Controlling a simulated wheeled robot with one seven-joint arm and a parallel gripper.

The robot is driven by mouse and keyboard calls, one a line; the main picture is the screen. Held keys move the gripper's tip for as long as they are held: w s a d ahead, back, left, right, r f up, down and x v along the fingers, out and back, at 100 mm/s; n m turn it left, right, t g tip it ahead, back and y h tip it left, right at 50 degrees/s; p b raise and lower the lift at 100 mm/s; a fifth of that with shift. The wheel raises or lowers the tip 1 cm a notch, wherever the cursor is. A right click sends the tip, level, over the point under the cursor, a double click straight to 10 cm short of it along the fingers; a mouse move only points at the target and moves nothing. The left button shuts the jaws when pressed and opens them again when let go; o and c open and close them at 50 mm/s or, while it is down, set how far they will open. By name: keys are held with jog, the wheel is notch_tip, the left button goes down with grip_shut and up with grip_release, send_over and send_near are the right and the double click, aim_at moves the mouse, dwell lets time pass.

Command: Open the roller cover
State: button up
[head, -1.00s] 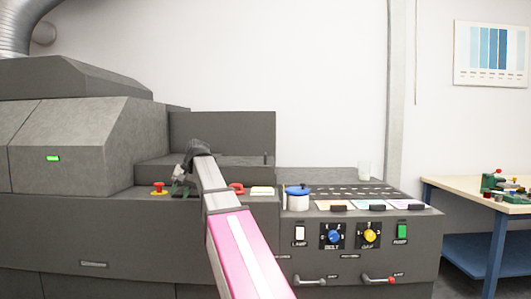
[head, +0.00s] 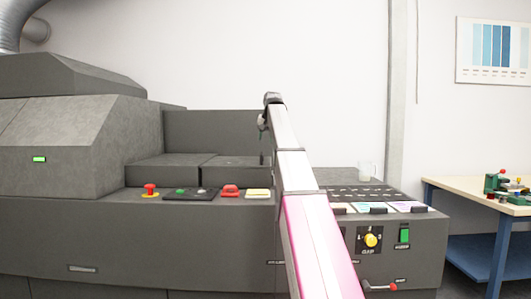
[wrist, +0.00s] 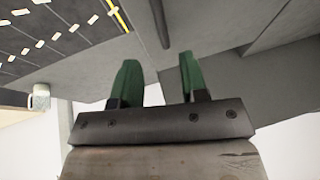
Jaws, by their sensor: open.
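A low dark grey lid (head: 232,163), which looks like the roller cover, lies flat on the machine behind the control strip. A thin dark upright bar, likely its handle (head: 261,158), stands near its right end. A dark bar (wrist: 158,22) also shows in the wrist view, just beyond the fingers. My gripper (head: 263,124) is above this bar in the head view, partly hidden by my arm. In the wrist view my gripper (wrist: 157,72) has two green fingers, apart with nothing between them. The bar does not visibly touch them.
A red emergency button (head: 150,188) and a red switch (head: 230,190) sit in front of the lid. The hood (head: 60,145) rises at left. A cup (head: 366,172) stands at right, also in the wrist view (wrist: 41,97). A workbench (head: 455,188) is further right.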

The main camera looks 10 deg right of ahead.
jog(key=x, duration=0.7)
jog(key=shift+w+a+f, duration=0.1)
jog(key=shift+a+f, duration=0.05)
jog(key=shift+f, duration=0.2)
grip_shut()
